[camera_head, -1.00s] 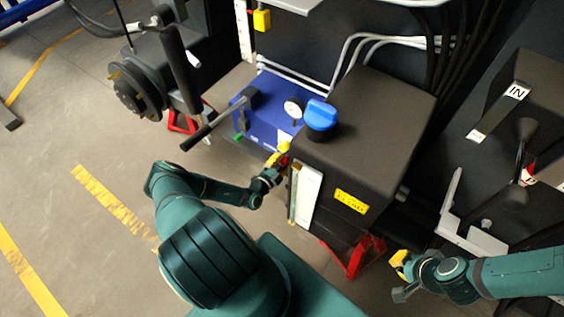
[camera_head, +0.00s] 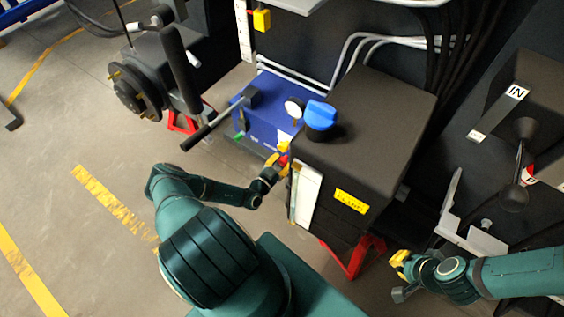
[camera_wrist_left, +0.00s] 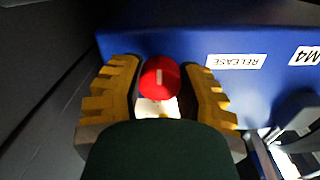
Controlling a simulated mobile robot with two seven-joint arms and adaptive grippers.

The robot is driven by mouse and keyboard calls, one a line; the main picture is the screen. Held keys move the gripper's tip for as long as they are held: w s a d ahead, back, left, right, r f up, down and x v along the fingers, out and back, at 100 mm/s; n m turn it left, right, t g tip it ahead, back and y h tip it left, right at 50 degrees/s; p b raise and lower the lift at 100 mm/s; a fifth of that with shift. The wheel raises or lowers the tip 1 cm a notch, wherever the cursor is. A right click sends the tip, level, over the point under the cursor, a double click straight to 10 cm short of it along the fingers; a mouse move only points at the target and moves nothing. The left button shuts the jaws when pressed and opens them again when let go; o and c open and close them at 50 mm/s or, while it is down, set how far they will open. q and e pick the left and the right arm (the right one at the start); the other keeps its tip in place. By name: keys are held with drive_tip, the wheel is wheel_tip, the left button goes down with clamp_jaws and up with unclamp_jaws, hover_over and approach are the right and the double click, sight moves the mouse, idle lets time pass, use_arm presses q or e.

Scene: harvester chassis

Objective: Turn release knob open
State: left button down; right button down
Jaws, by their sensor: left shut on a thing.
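In the head view the left gripper (camera_head: 279,162) is at the front right of the blue box (camera_head: 281,100), and the knob shows only as a small bit of red there. My right gripper (camera_head: 399,274) is at the lower right, away from the box; its finger opening is unclear.
A dark cabinet (camera_head: 385,115) with a blue cap (camera_head: 321,115) on top stands right beside the blue box. A lever handle (camera_head: 213,124) sticks out at the box's left. Red stands (camera_head: 366,255) are below. Open floor lies to the left.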

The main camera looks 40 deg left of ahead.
use_arm(q)
drive_tip(key=shift+w+r+n, duration=0.1)
drive_tip(key=shift+n, duration=0.2)
drive_tip(key=c, duration=0.5)
unclamp_jaws()
drive_tip(key=shift+s, duration=0.4)
drive_tip(key=s, duration=0.7)
drive_tip(key=s+d, duration=0.1)
drive_tip(key=s, duration=0.3)
drive_tip(key=shift+s, duration=0.1)
